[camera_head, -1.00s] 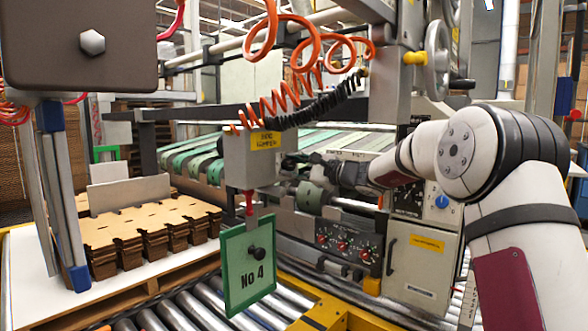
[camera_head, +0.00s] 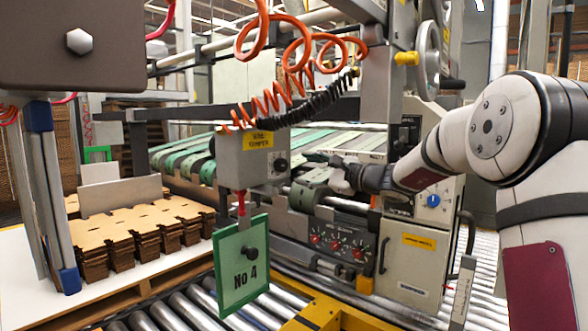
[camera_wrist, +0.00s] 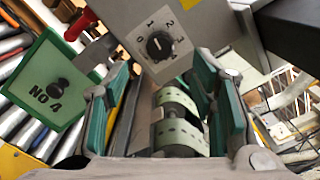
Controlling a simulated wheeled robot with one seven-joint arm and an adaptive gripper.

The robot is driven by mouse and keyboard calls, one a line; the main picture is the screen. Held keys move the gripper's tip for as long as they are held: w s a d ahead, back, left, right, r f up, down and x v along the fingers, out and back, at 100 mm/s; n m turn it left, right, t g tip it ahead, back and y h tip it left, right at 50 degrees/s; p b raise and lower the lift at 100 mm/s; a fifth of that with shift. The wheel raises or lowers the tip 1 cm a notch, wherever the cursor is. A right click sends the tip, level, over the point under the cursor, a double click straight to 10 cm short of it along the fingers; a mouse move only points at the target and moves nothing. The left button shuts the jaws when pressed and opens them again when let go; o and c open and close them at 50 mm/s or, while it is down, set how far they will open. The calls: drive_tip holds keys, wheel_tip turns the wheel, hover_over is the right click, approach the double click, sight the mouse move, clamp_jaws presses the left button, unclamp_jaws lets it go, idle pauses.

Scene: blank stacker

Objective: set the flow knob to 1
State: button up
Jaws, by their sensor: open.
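A black dial knob (camera_wrist: 158,45) with a scale from 0 to 4 is on the grey box in the wrist view. Its pointer setting is too small to read surely, and no flow label is legible. The knob also shows on the right side of the grey hanging box (camera_head: 262,170) in the head view. My gripper (camera_wrist: 160,88) is open and empty, with green-padded fingers either side of the picture's middle. The knob lies beyond the fingertips, apart from them. In the head view my gripper (camera_head: 345,178) is right of the box.
A green "No 4" sign (camera_head: 240,265) hangs below the box. A panel with red knobs (camera_head: 338,243) and a cabinet with a blue knob (camera_head: 433,201) stand to the right. Green conveyor belts (camera_head: 205,157) lie behind. Coiled orange hose (camera_head: 300,45) hangs above.

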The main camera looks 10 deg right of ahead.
drive_tip(key=shift+v, duration=2.1)
drive_tip(key=shift+a, duration=0.1)
drive_tip(key=s+a+f+n+g, duration=0.2)
drive_tip(key=s+a+n+g, duration=0.3)
drive_tip(key=s+a, duration=0.55)
drive_tip(key=s+a+f+n+g, duration=0.3)
drive_tip(key=s+a+n+g, duration=0.3)
drive_tip(key=s, duration=0.8)
drive_tip(key=s+f+n+g+h, duration=0.1)
drive_tip(key=s+f+n+h, duration=0.15)
drive_tip(key=s, duration=0.55)
drive_tip(key=s+f+n+g+h, duration=0.1)
drive_tip(key=s+f+h, duration=0.15)
drive_tip(key=s, duration=0.45)
drive_tip(key=s+d+f+n+g+h, duration=0.1)
drive_tip(key=s+d+f+h, duration=0.3)
drive_tip(key=s, duration=0.4)
drive_tip(key=s+d+f+n+h, duration=0.1)
drive_tip(key=s+d+f+n, duration=0.15)
drive_tip(key=s+d, duration=0.35)
wheel_tip(320, 180, up, 35)
drive_tip(key=s+t+p, duration=0.1)
drive_tip(key=t+p, duration=0.2)
drive_tip(key=p, duration=3.1)
drive_tip(key=shift+s+t+h, duration=0.3)
